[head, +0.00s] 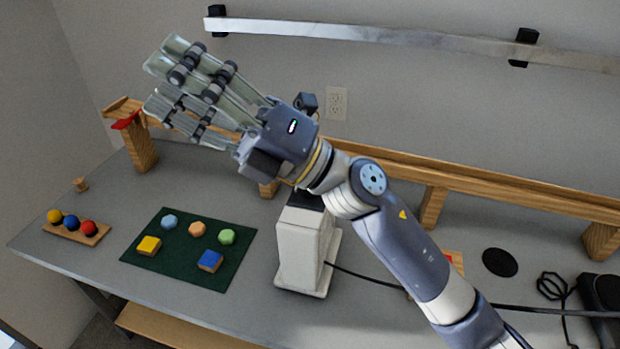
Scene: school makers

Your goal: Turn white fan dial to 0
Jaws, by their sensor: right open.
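A white upright body on a flat base (302,250), probably the white fan, stands on the grey table. A black cable runs from it to the right. Its top is partly hidden behind my right wrist, and I cannot make out a dial on it. My right gripper (160,78) is open and empty, with its fingers pointing to the upper left. It appears above and to the left of the white body, apart from it. My left gripper is not in view.
A green mat (190,272) with several coloured blocks lies left of the white body. A wooden holder (66,234) with three coloured balls sits farther left. A wooden rail (480,184) runs along the back. A black disc (499,262) and cables lie at right.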

